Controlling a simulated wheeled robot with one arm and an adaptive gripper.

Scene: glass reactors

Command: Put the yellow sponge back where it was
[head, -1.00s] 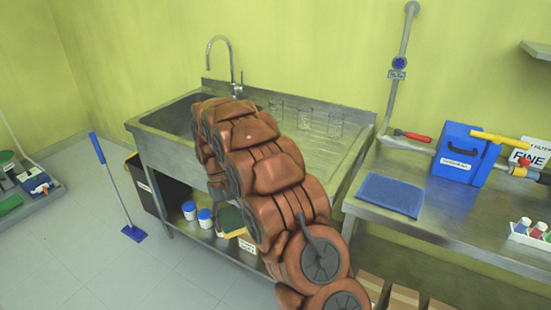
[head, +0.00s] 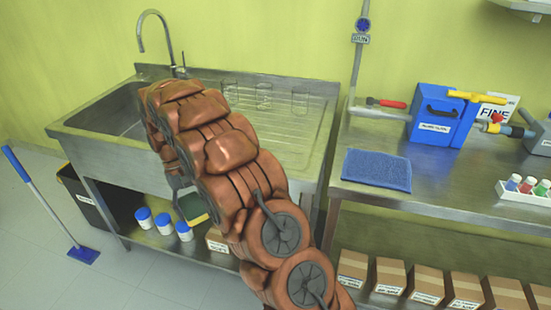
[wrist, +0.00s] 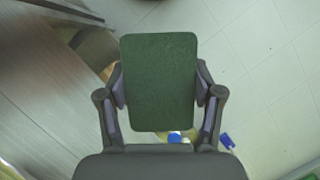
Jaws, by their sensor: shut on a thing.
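The sponge (wrist: 159,60) is held between the two fingers of my gripper (wrist: 160,88) in the wrist view, with its dark green face toward the camera. In the head view the sponge (head: 193,207) shows a green face and a yellow edge, in front of the sink unit and above its lower shelf. My gripper is shut on its sides. My own arm hides most of the gripper in the head view.
The steel sink (head: 100,125) has a drainboard with several glass beakers (head: 263,97). Blue-lidded jars (head: 164,222) stand on its lower shelf. The right bench (head: 440,195) holds a blue cloth (head: 377,170) and a blue box (head: 437,118). Cartons (head: 390,276) line up below.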

